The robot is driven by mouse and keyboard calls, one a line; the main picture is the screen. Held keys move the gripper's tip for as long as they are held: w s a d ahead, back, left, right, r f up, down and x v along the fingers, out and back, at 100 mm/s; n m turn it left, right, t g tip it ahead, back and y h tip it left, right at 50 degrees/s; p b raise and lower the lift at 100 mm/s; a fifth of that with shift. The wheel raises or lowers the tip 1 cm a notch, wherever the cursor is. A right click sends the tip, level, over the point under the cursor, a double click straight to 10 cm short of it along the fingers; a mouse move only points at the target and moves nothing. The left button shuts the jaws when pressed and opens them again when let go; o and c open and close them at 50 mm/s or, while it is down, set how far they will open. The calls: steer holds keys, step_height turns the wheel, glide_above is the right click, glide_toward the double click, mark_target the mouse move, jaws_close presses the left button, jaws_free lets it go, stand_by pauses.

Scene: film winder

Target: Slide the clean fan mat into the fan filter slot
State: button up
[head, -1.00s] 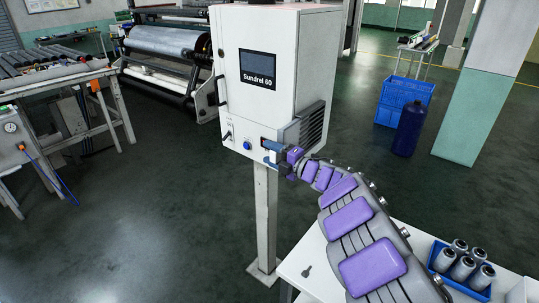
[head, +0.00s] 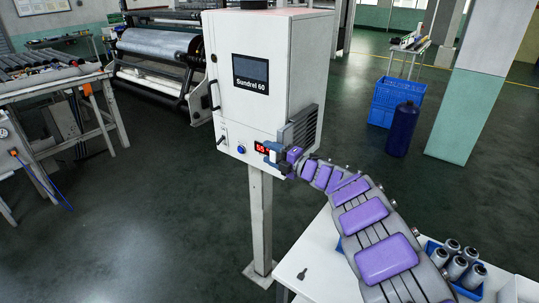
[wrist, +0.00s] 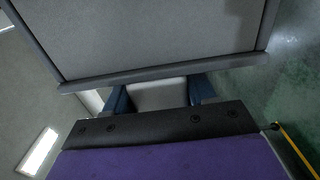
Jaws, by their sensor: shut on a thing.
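My gripper (head: 272,155) is at the lower right front edge of the white Sundrel 60 cabinet (head: 240,105), just below the dark ribbed fan housing (head: 303,127) on its side. In the wrist view my gripper's blue fingers (wrist: 158,97) are shut on the pale tab of the fan mat. The mat (wrist: 160,35) is a flat light grey panel in a darker grey frame and spreads ahead of the fingers. I cannot make out the mat in the head view. The filter slot is not clearly seen, and I cannot tell whether the mat is in it.
A white table (head: 312,268) with a blue bin of grey cylinders (head: 463,262) stands at lower right. The floor left of the cabinet's post (head: 260,215) is clear.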

steer(key=shift+w+d+r+p, duration=0.1)
steer(key=shift+w+d+p, duration=0.25)
steer(key=shift+w+d, duration=0.25)
steer(key=shift+w, duration=0.15)
steer(key=w+d+p, duration=0.2)
steer(key=w, duration=0.1)
steer(key=shift+d, duration=0.25)
stand_by(0.7)
steer(key=shift+b, duration=0.55)
stand_by(0.5)
steer(key=shift+w+d, duration=0.1)
